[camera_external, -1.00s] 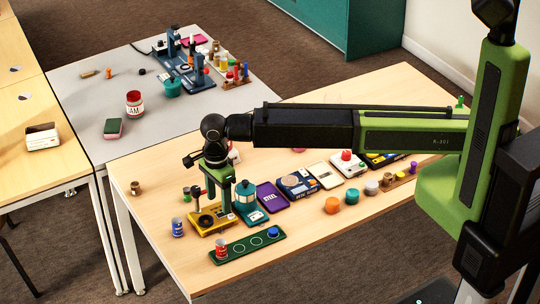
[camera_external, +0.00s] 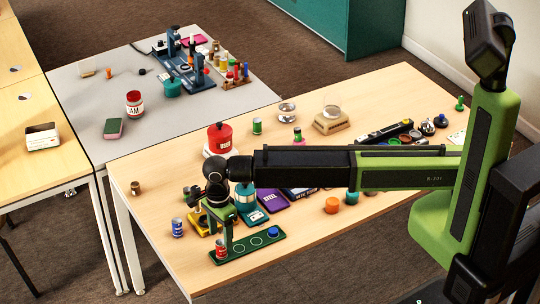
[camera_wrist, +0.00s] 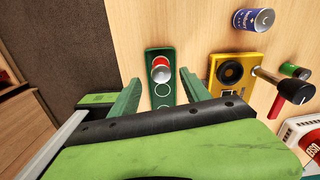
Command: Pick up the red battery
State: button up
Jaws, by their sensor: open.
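The red battery (camera_external: 221,254) stands upright on the left end of the green tray (camera_external: 236,254), which has ring-marked places. In the wrist view the battery (camera_wrist: 161,76) shows its silver top and red side, on the green tray (camera_wrist: 152,54). My gripper (camera_external: 219,234) is low over that end of the tray, pointing down. In the wrist view my gripper (camera_wrist: 160,82) is open, with one green finger to each side of the battery's line. I cannot tell how far the fingertips are above it.
A blue can (camera_external: 178,227) stands left of the tray; it also shows in the wrist view (camera_wrist: 249,20). A teal device (camera_external: 246,199) and a red container (camera_external: 220,138) stand behind.

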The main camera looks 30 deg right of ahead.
aim_at(216, 250)
notch_tip(216, 250, down, 5)
jog(key=b, duration=0.5)
jog(key=shift+w+a+f, duration=0.1)
jog(key=shift+f, duration=0.1)
jog(key=shift+r, duration=0.2)
jog(key=shift+c, duration=0.3)
grip_shut()
